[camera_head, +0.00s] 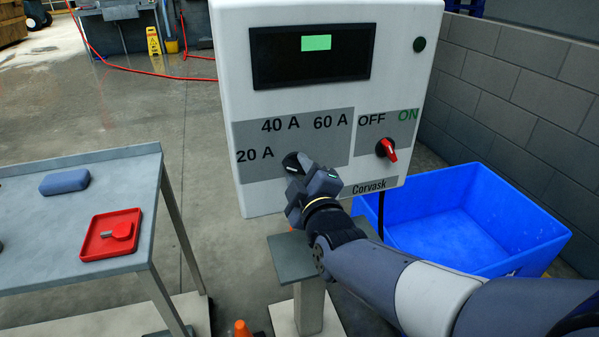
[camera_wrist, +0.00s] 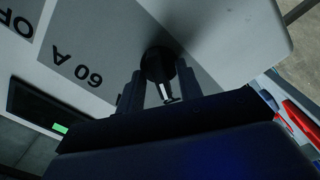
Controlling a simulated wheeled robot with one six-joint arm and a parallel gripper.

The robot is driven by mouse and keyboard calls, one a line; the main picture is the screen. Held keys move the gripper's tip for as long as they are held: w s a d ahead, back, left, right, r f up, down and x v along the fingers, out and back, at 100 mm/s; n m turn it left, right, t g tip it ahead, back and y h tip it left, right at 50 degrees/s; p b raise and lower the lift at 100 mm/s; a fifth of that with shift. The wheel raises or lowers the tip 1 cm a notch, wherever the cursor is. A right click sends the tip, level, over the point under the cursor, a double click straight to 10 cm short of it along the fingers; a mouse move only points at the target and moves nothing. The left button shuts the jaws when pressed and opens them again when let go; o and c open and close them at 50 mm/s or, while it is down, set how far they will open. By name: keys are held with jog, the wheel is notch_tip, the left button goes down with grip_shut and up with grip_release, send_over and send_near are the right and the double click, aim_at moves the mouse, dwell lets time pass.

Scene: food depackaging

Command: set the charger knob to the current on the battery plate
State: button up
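The white charger box (camera_head: 226,110) fills the upper middle of the head view, with a grey current scale reading 20 A, 40 A and 60 A. Its black charger knob (camera_head: 292,161) sits below 40 A, partly hidden by my gripper (camera_head: 303,178). In the wrist view the black knob (camera_wrist: 158,62) has a narrow light-marked grip. My gripper's two fingers (camera_wrist: 162,90) stand on either side of this grip, apart, with gaps showing. I cannot tell which current the knob points to. No battery plate is readable in either view.
A red OFF/ON switch (camera_head: 386,149) is right of the knob, and a dark display (camera_head: 280,60) with a green patch is above. A blue bin (camera_head: 520,225) stands below right. A grey table (camera_head: 40,220) at left holds a red tray (camera_head: 91,245) and a blue-grey block (camera_head: 65,181).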

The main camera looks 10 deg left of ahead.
grip_shut()
jog(key=shift+m+b, duration=0.5)
jog(key=shift+b, duration=0.05)
jog(key=shift+f+m+b, duration=0.15)
jog(key=shift+m+b, duration=0.45)
jog(key=m+b, duration=0.3)
jog(key=m, duration=0.1)
jog(key=shift+b, duration=0.3)
jog(key=m+b, duration=0.3)
jog(key=m, duration=0.3)
jog(key=m+b, duration=0.3)
jog(key=m, duration=0.2)
jog(key=shift+m, duration=0.3)
jog(key=shift+r, duration=0.2)
